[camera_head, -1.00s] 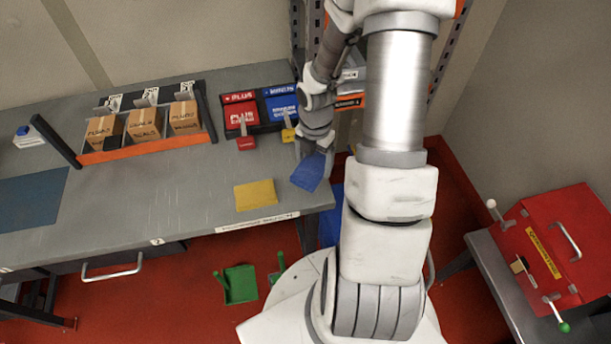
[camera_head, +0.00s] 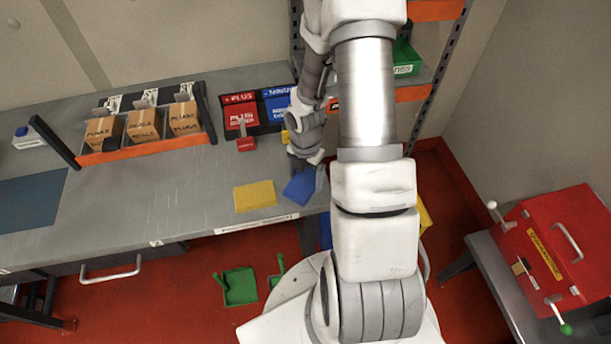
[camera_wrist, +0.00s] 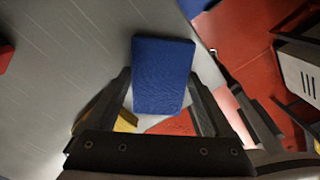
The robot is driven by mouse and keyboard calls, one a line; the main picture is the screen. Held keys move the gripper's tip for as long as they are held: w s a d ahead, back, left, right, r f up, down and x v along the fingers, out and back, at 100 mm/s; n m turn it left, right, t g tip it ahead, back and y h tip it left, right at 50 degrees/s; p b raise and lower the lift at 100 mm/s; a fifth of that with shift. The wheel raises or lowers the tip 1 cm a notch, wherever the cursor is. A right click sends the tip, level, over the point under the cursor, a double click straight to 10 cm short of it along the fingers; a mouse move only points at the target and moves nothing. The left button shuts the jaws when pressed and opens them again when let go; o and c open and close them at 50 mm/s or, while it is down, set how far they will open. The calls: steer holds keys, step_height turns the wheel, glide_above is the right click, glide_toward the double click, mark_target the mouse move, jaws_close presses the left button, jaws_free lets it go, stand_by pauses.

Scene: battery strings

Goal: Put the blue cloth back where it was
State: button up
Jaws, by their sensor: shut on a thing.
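The blue cloth (camera_head: 299,187) is at the right end of the grey workbench, right of the yellow cloth (camera_head: 255,195). My gripper (camera_head: 307,167) is shut on the blue cloth. In the wrist view the blue cloth (camera_wrist: 162,75) sticks out between the two dark fingers of my gripper (camera_wrist: 160,88). It looks flat and stiff there. I cannot tell whether it touches the benchtop. The yellow cloth lies flat near the front edge; a yellow piece (camera_wrist: 126,121) shows behind the left finger in the wrist view.
Red (camera_head: 240,112) and blue (camera_head: 279,103) bins stand behind on the bench. An orange rack (camera_head: 150,146) with cardboard boxes is at the back left. A green dustpan (camera_head: 240,286) lies on the red floor. A red case (camera_head: 550,250) stands at the right. The bench middle is clear.

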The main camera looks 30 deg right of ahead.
mark_target(306, 180)
steer(key=o, duration=0.9)
step_height(306, 180, up, 12)
steer(key=shift+r+p, duration=0.15)
steer(key=shift+p, duration=0.85)
